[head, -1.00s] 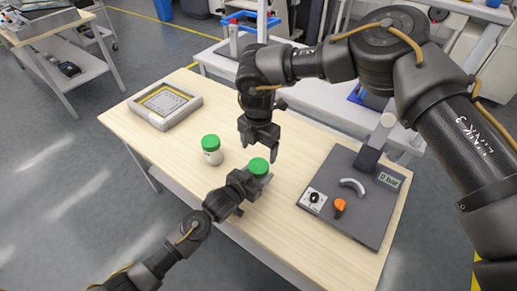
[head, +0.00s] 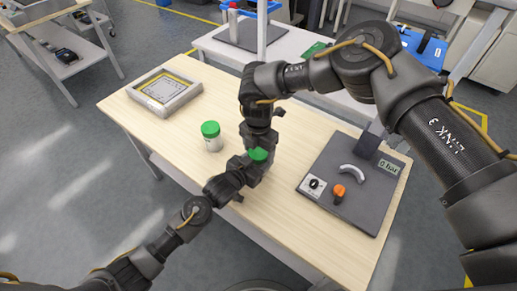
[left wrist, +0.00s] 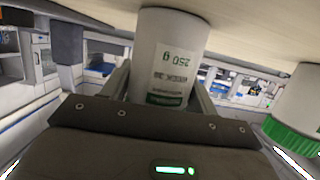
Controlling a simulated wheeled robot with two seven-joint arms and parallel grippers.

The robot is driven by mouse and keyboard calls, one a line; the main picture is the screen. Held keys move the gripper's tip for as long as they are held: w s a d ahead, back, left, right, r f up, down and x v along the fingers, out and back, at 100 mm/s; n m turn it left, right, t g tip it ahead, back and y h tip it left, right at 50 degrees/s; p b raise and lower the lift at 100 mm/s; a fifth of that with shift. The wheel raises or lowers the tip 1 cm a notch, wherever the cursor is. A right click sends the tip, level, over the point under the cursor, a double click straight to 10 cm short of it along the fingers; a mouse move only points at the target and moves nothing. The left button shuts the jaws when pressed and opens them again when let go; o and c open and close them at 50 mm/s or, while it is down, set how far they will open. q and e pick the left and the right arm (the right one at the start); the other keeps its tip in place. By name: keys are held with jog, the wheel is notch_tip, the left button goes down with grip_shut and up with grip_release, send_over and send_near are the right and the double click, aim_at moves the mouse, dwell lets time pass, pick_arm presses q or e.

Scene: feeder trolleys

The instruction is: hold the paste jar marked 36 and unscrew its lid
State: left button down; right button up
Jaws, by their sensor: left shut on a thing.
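A white paste jar with a green lid (head: 258,155) stands near the table's front edge; arms hide most of its body in the head view. My left gripper (head: 252,168) is shut on it below the lid. In the left wrist view the jar body (left wrist: 173,45) sits between the fingers, its label upside down and the number too small to be sure of. My right gripper (head: 262,142) points down right at the green lid; I cannot tell whether its fingers are closed. A second green-lidded jar (head: 212,142) stands to the left, apart.
The wooden table (head: 190,140) has a grey framed tray (head: 165,90) at back left. A dark panel (head: 365,205) on the right carries a curved handle, an orange knob and a small display. The table between tray and second jar is clear.

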jog(key=c, duration=0.7)
jog(key=n, duration=0.3)
jog(key=shift+c, duration=0.2)
jog(key=o, duration=1.1)
jog(key=shift+r, duration=2.3)
notch_tip(320, 180, up, 3)
jog(key=m, duration=0.3)
jog(key=shift+r, duration=0.2)
jog(key=shift+c, duration=0.5)
jog(key=shift+f, duration=4)
